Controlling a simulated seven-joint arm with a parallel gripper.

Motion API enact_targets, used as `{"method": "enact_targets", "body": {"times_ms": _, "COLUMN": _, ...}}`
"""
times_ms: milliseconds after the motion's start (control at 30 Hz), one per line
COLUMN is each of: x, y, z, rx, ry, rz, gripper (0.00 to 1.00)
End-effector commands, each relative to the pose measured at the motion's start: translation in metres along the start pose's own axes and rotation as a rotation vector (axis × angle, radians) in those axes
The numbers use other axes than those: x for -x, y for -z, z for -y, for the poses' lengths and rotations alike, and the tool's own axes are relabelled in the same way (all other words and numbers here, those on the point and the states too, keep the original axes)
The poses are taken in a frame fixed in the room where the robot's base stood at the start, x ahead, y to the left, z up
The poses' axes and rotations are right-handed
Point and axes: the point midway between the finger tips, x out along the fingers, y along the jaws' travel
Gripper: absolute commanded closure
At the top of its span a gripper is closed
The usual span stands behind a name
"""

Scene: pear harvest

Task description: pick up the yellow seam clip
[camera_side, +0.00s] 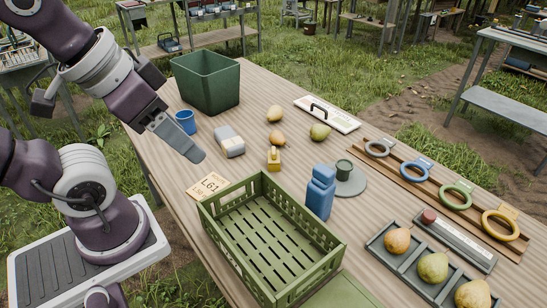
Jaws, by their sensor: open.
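The yellow seam clip (273,160) appears to be the small yellow piece with a darker top, standing on the wooden table near its middle. My gripper (198,156) hangs above the table to the left of the clip, pointing down and right. It is apart from the clip and holds nothing that I can see. From this side its fingers overlap, so the gap between them is hidden.
A grey-white block (229,141) lies between my gripper and the clip. A green slotted crate (222,222) stands in front, with a blue bottle (320,193) beside it. Pears (276,137) lie behind the clip. A dark green bin (207,85) stands at the back left.

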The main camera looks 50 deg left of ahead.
Motion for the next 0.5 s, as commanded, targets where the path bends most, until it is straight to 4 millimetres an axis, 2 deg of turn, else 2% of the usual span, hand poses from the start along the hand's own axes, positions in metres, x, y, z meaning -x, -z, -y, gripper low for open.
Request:
{"method": "enact_targets", "body": {"times_ms": 33, "x": 0.0, "y": 0.0, "z": 0.0, "rx": 0.0, "ry": 0.0, "rz": 0.0, "gripper": 0.3}}
{"method": "enact_targets", "body": {"times_ms": 100, "x": 0.0, "y": 0.0, "z": 0.0, "rx": 0.0, "ry": 0.0, "rz": 0.0, "gripper": 0.17}}
{"method": "enact_targets", "body": {"times_ms": 400, "x": -0.001, "y": 0.001, "z": 0.0, "rx": 0.005, "ry": -0.002, "rz": 0.005, "gripper": 0.16}}
{"method": "enact_targets", "body": {"times_ms": 500, "x": -0.009, "y": 0.011, "z": -0.007, "rx": 0.09, "ry": -0.034, "rz": 0.084, "gripper": 0.16}}
